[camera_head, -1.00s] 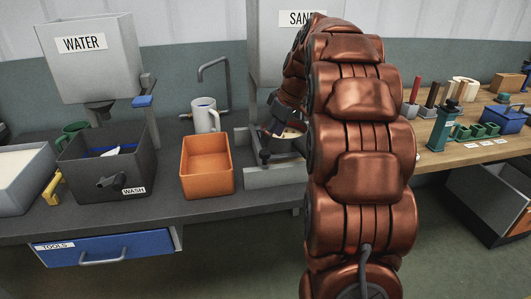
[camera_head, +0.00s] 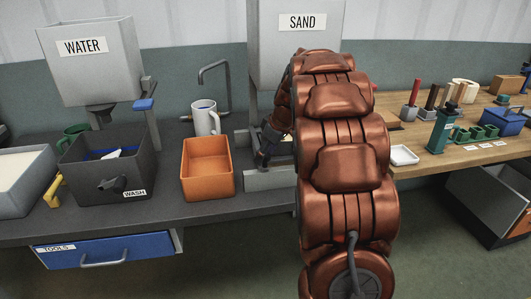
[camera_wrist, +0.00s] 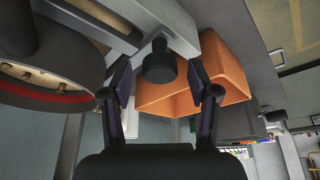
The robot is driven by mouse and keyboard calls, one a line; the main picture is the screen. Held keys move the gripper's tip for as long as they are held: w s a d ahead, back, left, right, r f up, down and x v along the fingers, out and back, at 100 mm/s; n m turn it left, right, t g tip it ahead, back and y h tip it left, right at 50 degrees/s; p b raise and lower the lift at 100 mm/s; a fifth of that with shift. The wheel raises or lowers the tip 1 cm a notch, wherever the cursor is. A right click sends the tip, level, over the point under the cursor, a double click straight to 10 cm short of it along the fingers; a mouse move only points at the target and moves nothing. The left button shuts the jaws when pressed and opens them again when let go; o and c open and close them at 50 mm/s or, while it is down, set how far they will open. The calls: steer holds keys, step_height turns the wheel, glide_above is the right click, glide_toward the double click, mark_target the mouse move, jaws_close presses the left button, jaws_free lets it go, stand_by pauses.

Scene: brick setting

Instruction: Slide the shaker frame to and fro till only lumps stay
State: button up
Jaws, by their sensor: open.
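The shaker frame (camera_wrist: 95,22), pale grey, runs across the top of the wrist view. A black knob (camera_wrist: 158,64) sticks out from it. My gripper (camera_wrist: 158,88) is open, one finger on each side of the knob's line, and I see no finger touching it. A round dark sieve (camera_wrist: 45,85) with a red band is at the left of the wrist view, with small pale lumps showing in it. In the head view, my arm hides the sieve and most of the frame; a grey front bar (camera_head: 268,180) shows below the gripper.
The orange bin (camera_head: 207,168) stands close left of the frame, with a white mug (camera_head: 205,118) behind it. The dark wash tub (camera_head: 105,175) is further left. The sand hopper (camera_head: 300,50) hangs above. A white dish (camera_head: 403,155) lies right of my arm.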

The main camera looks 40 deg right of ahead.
jaws_close()
stand_by(0.4)
